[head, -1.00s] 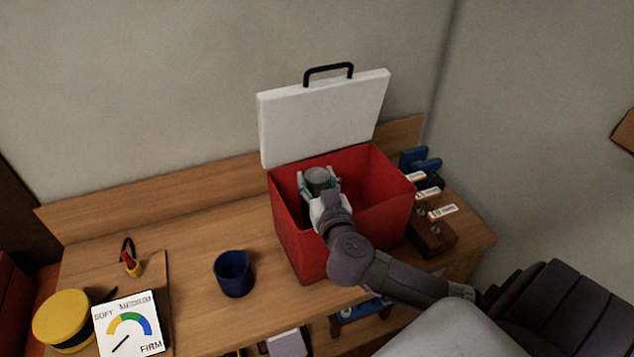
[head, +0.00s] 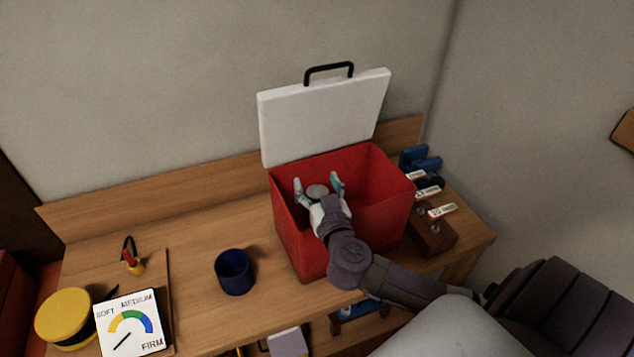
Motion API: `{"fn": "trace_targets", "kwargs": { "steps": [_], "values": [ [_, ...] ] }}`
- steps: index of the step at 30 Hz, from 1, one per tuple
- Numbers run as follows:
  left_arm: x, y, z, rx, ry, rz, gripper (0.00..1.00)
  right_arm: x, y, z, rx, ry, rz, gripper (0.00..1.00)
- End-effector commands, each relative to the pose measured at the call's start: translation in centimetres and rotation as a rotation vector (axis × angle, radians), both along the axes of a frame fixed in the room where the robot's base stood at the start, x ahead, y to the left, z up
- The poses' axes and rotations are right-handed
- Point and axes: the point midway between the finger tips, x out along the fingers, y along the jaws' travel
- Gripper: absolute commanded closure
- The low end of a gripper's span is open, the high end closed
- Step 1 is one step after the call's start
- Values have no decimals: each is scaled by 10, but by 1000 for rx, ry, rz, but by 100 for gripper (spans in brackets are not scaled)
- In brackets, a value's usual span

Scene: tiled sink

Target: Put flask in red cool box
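The red cool box (head: 385,212) stands on the wooden bench with its white lid (head: 325,117) raised against the wall. My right gripper (head: 319,183) reaches into the left part of the box with its two fingers spread open. The grey flask (head: 317,191) is inside the box, between the open fingers, with a gap on each side. Only its round grey top shows; the box walls and my gripper hide the rest. My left gripper is not in view.
A dark blue cup (head: 234,272) stands on the bench left of the box. A wooden block with labels (head: 433,237) and blue items (head: 420,160) sit close on the right. A yellow round object (head: 64,317) and a dial card (head: 129,323) are at front left.

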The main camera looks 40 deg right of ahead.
Motion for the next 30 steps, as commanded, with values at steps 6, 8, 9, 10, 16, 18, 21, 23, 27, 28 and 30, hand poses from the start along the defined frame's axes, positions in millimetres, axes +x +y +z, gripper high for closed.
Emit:
{"fn": "trace_targets", "kwargs": {
  "steps": [6, 8, 9, 10, 16, 18, 21, 23, 27, 28, 30],
  "values": [
    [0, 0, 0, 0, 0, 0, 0, 0, 0, 0, 0, 0, 0, 21],
    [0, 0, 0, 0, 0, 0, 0, 0, 0, 0, 0, 0, 0, 21],
    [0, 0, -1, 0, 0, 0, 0, 0, 0, 1, 0, -1, 0, 21],
    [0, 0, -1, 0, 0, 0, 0, 0, 0, 2, 1, -1, 0, 21],
    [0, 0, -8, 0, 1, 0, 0, -14, 5, 9, 0, 4, 3, 21],
    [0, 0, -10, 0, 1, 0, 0, -28, 10, 9, 2, 5, 2, 21],
    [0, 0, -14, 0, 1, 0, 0, -51, 19, 9, 2, 5, 3, 21],
    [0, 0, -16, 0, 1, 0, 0, -64, 23, 9, 2, 3, 1, 21],
    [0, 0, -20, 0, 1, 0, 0, -89, 32, 10, 2, 2, 1, 21],
    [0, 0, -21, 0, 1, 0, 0, -93, 34, 9, 2, 3, 1, 21],
    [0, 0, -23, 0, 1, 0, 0, -101, 37, 10, 1, 2, 0, 21]
  ]
}}
